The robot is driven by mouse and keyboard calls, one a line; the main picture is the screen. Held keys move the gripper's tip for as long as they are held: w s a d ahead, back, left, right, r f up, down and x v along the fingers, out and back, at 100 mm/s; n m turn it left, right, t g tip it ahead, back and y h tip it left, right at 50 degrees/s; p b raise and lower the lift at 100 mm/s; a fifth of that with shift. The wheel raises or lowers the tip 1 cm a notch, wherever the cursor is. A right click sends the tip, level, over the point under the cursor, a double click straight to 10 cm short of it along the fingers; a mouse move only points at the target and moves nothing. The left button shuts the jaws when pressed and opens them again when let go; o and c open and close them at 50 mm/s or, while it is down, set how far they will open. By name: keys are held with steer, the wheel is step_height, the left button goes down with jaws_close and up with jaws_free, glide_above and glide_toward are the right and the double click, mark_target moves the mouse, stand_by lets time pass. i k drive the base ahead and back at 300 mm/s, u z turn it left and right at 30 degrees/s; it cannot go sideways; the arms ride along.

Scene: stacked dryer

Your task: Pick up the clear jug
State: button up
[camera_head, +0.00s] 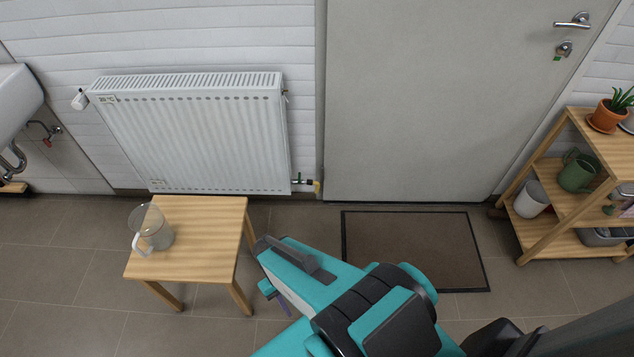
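The clear jug (156,228) stands upright near the left edge of a small wooden table (205,235). It is see-through, with a pale handle (141,245) on its front left side. My gripper (268,266) is to the right of the table, apart from the jug. Its dark fingertips point left, and a gap shows between the upper and lower finger. No object shows between the fingers.
A white radiator (195,135) is on the wall behind the table. A closed grey door (430,100) and a brown doormat (415,248) are to the right. A wooden shelf (550,222) with pots stands far right. A sink (15,100) is at left.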

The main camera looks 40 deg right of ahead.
mark_target(148, 221)
steer(key=z, duration=0.35)
steer(key=k, duration=1.45)
steer(key=u, duration=0.3)
steer(key=i, duration=1)
steer(key=u, duration=0.1)
